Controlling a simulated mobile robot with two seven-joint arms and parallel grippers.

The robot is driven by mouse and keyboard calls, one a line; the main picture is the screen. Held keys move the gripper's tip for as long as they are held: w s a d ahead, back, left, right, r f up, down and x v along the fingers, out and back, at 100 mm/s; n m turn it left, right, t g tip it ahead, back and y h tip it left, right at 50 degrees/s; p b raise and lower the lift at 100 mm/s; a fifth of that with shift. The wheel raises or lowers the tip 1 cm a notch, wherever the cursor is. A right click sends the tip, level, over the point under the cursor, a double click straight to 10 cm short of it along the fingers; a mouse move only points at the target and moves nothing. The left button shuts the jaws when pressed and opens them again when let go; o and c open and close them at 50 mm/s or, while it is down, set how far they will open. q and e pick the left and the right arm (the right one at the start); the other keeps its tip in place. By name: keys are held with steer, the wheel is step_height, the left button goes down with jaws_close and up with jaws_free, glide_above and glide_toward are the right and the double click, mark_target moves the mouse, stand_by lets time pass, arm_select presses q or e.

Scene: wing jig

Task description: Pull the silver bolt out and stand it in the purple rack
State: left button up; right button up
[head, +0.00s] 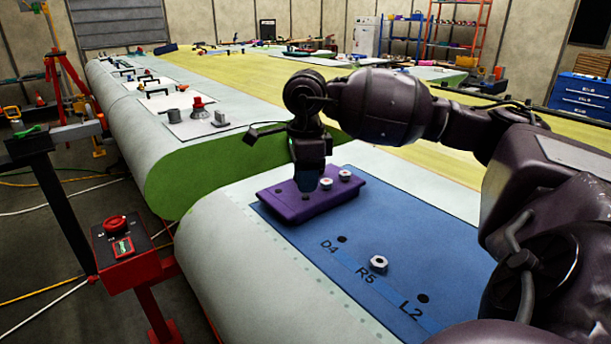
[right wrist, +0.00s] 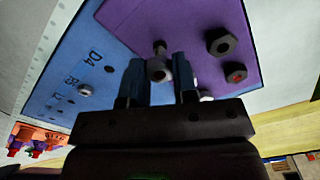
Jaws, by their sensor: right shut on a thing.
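My right gripper (head: 308,184) points down over the purple rack (head: 290,212), its fingertips close to the rack's top. In the right wrist view the fingers (right wrist: 160,82) are shut on a silver bolt (right wrist: 158,69). Its round head faces the camera and its shank points at the purple rack (right wrist: 185,25). I cannot tell whether the shank sits in a hole. The fingers hide this bolt in the head view. Two other bolt heads stand in the rack, one at the middle (head: 326,183) and one farther right (head: 345,175). My left gripper is not in view.
The rack lies on a blue panel (head: 330,235) marked D4, R5 and L2. A pale hex bolt head (head: 379,262) stands at R5; dark holes show at D4 (head: 342,239) and L2 (head: 423,298). A red-buttoned box (head: 118,240) stands left of the wing.

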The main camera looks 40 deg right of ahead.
steer(key=shift+f, duration=0.65)
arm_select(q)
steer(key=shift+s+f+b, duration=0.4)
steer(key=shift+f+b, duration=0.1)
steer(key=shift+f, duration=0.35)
arm_select(e)
steer(key=shift+f, duration=0.45)
steer(key=o, duration=1)
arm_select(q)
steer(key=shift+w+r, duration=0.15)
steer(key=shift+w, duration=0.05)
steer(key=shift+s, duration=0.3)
arm_select(e)
steer(key=shift+r, duration=0.2)
step_height(320, 180, up, 9)
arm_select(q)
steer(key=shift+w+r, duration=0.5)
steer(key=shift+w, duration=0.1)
arm_select(e)
steer(key=shift+r, duration=0.75)
